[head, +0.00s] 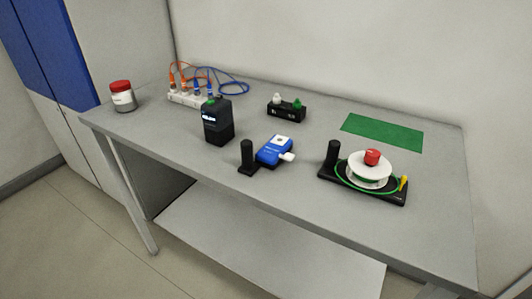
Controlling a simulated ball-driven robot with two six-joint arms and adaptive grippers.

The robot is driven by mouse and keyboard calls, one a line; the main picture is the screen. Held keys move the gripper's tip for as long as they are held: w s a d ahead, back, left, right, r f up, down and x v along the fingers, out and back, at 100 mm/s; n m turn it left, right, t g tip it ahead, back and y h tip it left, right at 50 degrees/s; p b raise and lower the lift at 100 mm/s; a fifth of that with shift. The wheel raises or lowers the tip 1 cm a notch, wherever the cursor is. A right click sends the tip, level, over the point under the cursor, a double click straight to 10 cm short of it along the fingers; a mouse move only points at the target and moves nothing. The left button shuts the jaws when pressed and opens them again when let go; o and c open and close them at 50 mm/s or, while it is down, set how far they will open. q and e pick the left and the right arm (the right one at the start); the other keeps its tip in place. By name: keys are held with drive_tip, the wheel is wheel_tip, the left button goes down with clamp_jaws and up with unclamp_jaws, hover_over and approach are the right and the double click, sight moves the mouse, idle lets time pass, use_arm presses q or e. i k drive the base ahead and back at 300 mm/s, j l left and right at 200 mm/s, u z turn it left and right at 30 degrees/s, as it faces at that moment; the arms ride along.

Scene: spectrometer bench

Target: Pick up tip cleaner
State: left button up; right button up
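No object in the head view is plainly labelled as a tip cleaner. A small blue device (274,150) with a white patch on top and a white nub at its right end lies near the front middle of the bench; it may be the tip cleaner, but I cannot tell for sure. A black post on a small base (248,158) stands just left of it. Neither of my grippers is in view, and nothing touches the blue device from above.
On the grey bench (300,208) stand a black box with a screen (217,122), a black holder with white and green knobs (286,111), a spool on a black base (368,170), a green mat (382,132), a red-lidded jar (123,97) and a white strip with cables (187,98).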

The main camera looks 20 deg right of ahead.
sight(267, 157)
drive_tip(key=i+j+z, duration=0.15)
drive_tip(key=j+z, duration=0.25)
drive_tip(key=i+j+z, duration=0.15)
drive_tip(key=j+z, duration=0.2)
drive_tip(key=i+j+z, duration=0.1)
drive_tip(key=j+z, duration=0.65)
